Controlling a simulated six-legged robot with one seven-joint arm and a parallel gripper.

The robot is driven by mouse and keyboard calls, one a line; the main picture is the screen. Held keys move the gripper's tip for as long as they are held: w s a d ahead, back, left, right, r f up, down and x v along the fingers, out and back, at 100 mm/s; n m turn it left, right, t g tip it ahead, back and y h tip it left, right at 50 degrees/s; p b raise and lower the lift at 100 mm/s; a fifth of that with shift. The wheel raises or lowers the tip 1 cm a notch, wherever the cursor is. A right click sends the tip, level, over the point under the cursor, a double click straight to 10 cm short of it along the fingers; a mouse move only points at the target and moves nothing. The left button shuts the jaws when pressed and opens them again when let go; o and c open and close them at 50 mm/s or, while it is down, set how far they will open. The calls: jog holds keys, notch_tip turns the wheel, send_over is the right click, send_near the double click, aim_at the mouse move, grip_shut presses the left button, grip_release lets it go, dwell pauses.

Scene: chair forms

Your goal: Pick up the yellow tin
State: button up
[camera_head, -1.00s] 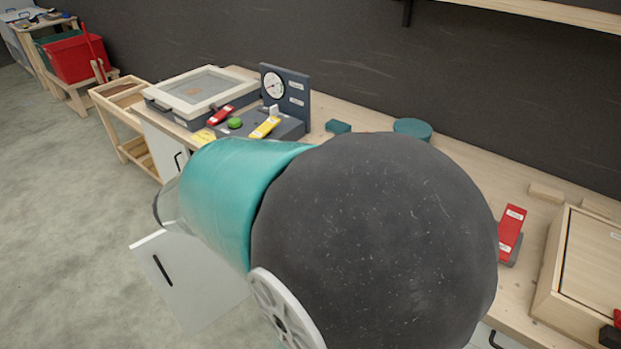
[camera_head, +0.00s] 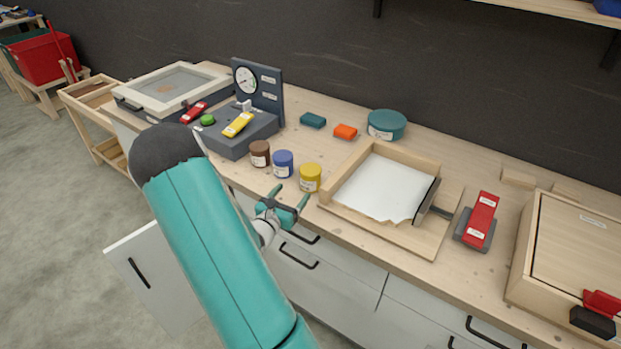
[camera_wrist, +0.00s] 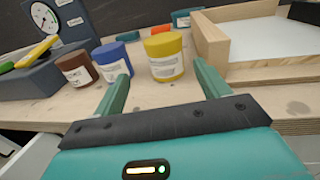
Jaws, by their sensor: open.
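The yellow tin (camera_head: 310,178) stands upright near the front edge of the workbench, left of a wooden framed tray. In the wrist view the yellow tin (camera_wrist: 165,57) is ahead of my gripper, between the lines of its two fingers but beyond the tips. My gripper (camera_head: 288,206) is open and empty just in front of the bench edge, a little nearer than the tin. In the wrist view my gripper (camera_wrist: 160,72) has its fingers apart. A blue tin (camera_head: 283,164) and a brown tin (camera_head: 259,154) stand left of the yellow one.
The wooden framed tray (camera_head: 355,204) with white sheet stands close right of the yellow tin. A grey gauge unit (camera_head: 233,143) with levers is at left. A teal round tin (camera_head: 387,125), an orange block (camera_head: 345,131) and a teal block (camera_head: 313,119) lie behind. An open door (camera_head: 150,278) hangs below.

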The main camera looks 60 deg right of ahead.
aim_at(313, 169)
jog(key=d, duration=0.8)
jog(key=s+d, duration=0.1)
jog(key=d, duration=0.4)
jog(key=shift+d+r, duration=0.1)
jog(key=shift+r, duration=0.05)
jog(key=c, duration=0.9)
jog(key=shift+r, duration=0.1)
